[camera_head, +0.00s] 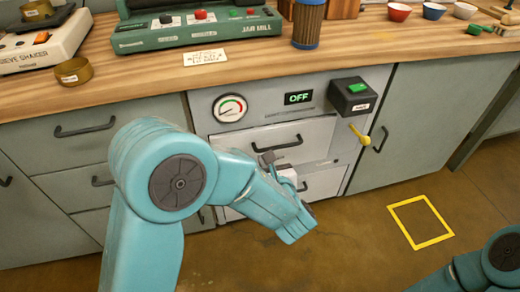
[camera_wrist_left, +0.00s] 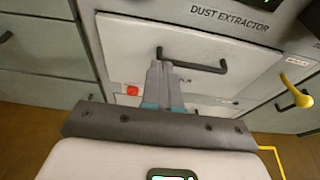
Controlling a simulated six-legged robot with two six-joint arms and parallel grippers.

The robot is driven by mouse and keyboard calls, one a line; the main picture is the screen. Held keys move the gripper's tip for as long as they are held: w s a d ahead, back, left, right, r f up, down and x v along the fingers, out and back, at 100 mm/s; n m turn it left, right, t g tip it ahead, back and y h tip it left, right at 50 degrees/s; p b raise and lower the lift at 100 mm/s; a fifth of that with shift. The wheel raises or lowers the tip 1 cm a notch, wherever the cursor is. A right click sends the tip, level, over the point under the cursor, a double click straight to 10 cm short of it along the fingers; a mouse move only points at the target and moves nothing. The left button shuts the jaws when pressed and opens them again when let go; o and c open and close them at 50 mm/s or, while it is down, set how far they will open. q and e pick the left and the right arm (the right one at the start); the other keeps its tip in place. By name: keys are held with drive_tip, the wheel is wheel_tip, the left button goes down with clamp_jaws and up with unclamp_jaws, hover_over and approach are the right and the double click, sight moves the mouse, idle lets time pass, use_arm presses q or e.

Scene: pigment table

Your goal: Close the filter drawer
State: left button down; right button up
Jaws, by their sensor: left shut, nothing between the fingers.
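The filter drawer (camera_head: 315,133) appears to be the pale grey front with a black bar handle (camera_head: 277,144) in the dust extractor cabinet. In the left wrist view its front (camera_wrist_left: 130,45) and handle (camera_wrist_left: 200,66) face me. I cannot tell clearly whether it stands out from the cabinet. My left gripper (camera_wrist_left: 158,66) is shut and empty, its fingertips overlapping the handle's left end in that view. Contact cannot be told. In the head view my left arm hides most of the gripper and part of the lower front. My right gripper is out of view.
Above the drawer are a gauge (camera_head: 230,107), an OFF display (camera_head: 298,98) and a black switch box (camera_head: 352,97). A yellow lever (camera_head: 358,133) sticks out at right. A yellow square (camera_head: 420,221) marks clear floor. The wooden worktop (camera_head: 150,75) carries machines and bowls.

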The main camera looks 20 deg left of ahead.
use_arm(q)
drive_tip(key=b, duration=0.2)
approach(251, 133)
drive_tip(key=x, duration=0.2)
drive_tip(key=f+x, duration=0.1)
drive_tip(key=x, duration=0.1)
drive_tip(key=shift+w+a, duration=0.2)
drive_tip(key=shift+w+a+r, duration=0.1)
drive_tip(key=shift+w+a, duration=0.4)
drive_tip(key=shift+w, duration=0.25)
drive_tip(key=shift+w+a+b, duration=0.3)
drive_tip(key=shift+w+a, duration=0.15)
drive_tip(key=shift+w, duration=0.25)
drive_tip(key=shift+w+a+r, duration=0.15)
drive_tip(key=shift+a+r, duration=0.05)
drive_tip(key=shift+r, duration=0.1)
